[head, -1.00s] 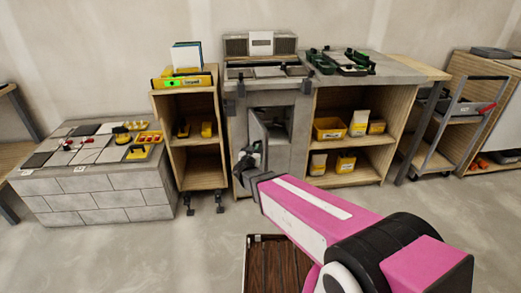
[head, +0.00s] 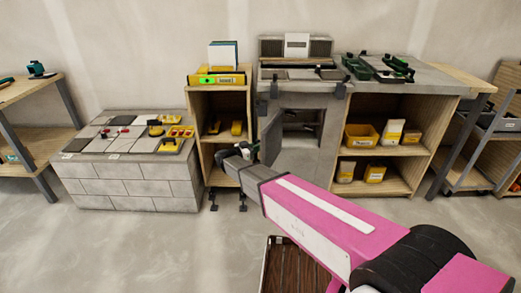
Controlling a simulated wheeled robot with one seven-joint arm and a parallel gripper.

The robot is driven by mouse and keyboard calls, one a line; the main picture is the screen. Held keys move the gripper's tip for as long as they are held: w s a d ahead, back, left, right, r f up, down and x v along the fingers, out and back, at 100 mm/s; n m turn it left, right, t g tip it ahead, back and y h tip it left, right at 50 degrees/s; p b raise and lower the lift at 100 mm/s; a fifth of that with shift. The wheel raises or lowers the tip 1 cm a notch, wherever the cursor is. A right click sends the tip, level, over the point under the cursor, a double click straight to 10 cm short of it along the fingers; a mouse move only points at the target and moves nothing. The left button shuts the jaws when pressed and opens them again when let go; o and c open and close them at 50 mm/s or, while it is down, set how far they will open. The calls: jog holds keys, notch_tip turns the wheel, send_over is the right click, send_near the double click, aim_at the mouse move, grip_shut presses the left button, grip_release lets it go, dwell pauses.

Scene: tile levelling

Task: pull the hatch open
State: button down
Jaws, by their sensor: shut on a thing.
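The hatch is a grey door in the front of the grey cabinet (head: 300,165) in the middle of the head view. Its leaf (head: 271,138) stands swung out at the left side of the opening. The dark inside (head: 304,124) with a shelf shows to the right of the leaf. My gripper (head: 246,149) is at the leaf's outer left edge and is shut on the hatch. The handle itself and the exact grip are hidden by the dark fingers and too small to make out.
A wooden shelf unit (head: 222,153) stands close left of my gripper. A tiled block bench (head: 130,185) is further left. Shelves with yellow bins (head: 360,135) are on the right. A dark wooden panel (head: 290,265) lies below my arm. Floor in front is mostly clear.

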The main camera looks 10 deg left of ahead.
jog(key=shift+w+a, duration=0.1)
jog(key=shift+a, duration=0.05)
dwell(0.3)
jog(key=c, duration=1.1)
grip_release()
jog(key=shift+c, duration=0.2)
jog(key=v, duration=1)
jog(key=shift+a, duration=0.35)
